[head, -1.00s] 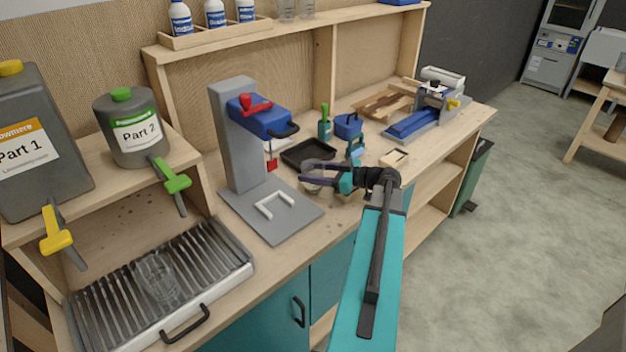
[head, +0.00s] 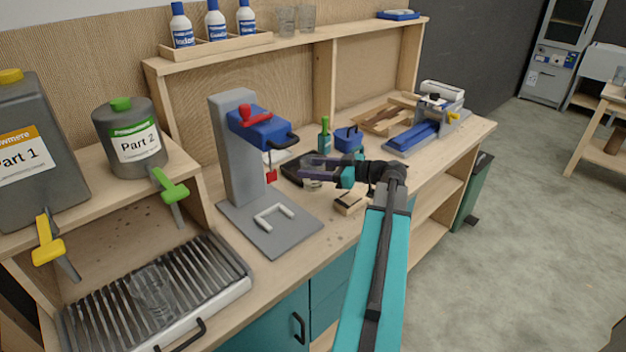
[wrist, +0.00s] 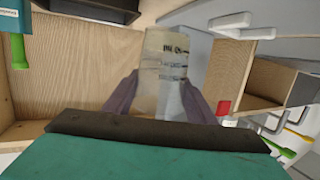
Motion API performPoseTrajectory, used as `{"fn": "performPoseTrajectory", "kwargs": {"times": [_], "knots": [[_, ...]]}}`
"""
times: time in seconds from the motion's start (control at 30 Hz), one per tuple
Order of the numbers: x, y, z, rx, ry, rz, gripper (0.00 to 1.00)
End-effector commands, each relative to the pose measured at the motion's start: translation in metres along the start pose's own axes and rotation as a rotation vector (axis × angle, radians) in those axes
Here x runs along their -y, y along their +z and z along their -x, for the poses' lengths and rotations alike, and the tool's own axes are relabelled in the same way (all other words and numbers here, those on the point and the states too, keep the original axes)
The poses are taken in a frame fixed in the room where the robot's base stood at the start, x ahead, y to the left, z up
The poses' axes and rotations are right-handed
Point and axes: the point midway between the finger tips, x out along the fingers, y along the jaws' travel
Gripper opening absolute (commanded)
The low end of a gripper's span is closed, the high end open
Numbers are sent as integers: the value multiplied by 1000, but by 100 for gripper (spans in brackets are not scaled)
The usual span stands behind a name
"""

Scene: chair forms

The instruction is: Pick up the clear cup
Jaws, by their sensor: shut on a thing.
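My gripper (head: 310,170) is shut on a clear cup (wrist: 165,70). In the wrist view the cup stands out between the two purple-grey fingers, with dark markings on its see-through wall. In the head view only a faint part of the held cup (head: 313,185) shows below the fingers, above the bench and in front of a dark tray. Two more clear cups (head: 286,20) stand on the upper shelf.
A grey stand with a blue head (head: 235,150) is left of my gripper. A dark tray (head: 290,168), green-capped bottle (head: 324,138), blue box (head: 347,139) and small wooden block (head: 350,203) are close by. Two grey containers (head: 130,135) stand left. Open floor lies right.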

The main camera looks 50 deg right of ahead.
Motion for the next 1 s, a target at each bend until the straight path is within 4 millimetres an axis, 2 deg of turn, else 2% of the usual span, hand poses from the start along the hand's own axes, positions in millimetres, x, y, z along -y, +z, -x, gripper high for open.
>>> {"fn": "performPoseTrajectory", "kwargs": {"times": [0.2, 0.4, 1.0], "knots": [[0, -22, 4, 0, 0, 2, 38], [0, -33, 7, 0, -1, 1, 38], [0, -36, 7, 0, -1, 0, 38]]}}
